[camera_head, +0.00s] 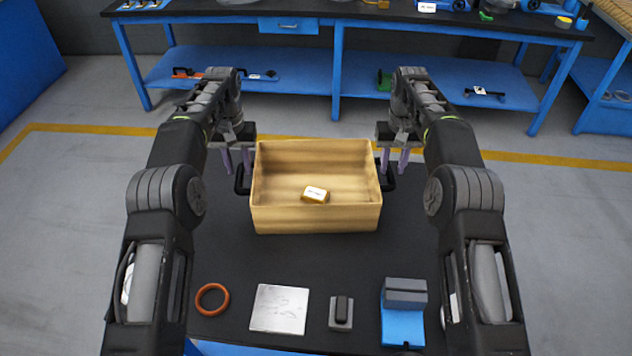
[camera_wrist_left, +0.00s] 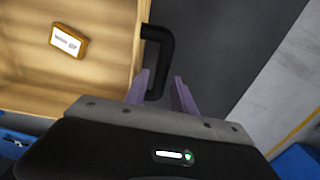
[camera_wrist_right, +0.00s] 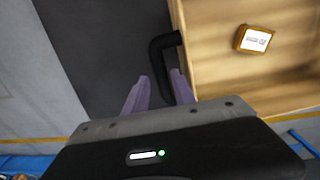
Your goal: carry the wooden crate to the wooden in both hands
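The wooden crate (camera_head: 316,219) stands on the dark table top, with a black handle on each short side. A small yellow block with a white label (camera_head: 315,195) lies inside it. My left gripper (camera_head: 236,160) is open at the crate's left handle (camera_head: 242,179); in the left wrist view the handle (camera_wrist_left: 164,62) shows between its parted fingers (camera_wrist_left: 160,88). My right gripper (camera_head: 394,161) is open at the right handle (camera_head: 387,172); in the right wrist view that handle (camera_wrist_right: 158,62) shows between its fingers (camera_wrist_right: 157,90). Whether the fingers touch the handles, I cannot tell.
An orange ring (camera_head: 212,299), a metal plate (camera_head: 280,309), a small grey part (camera_head: 341,313) and a grey block on a blue base (camera_head: 403,325) lie on the near table (camera_head: 240,255). A blue workbench (camera_head: 336,70) stands beyond open floor. A wooden-looking surface (camera_head: 612,12) is at the far right.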

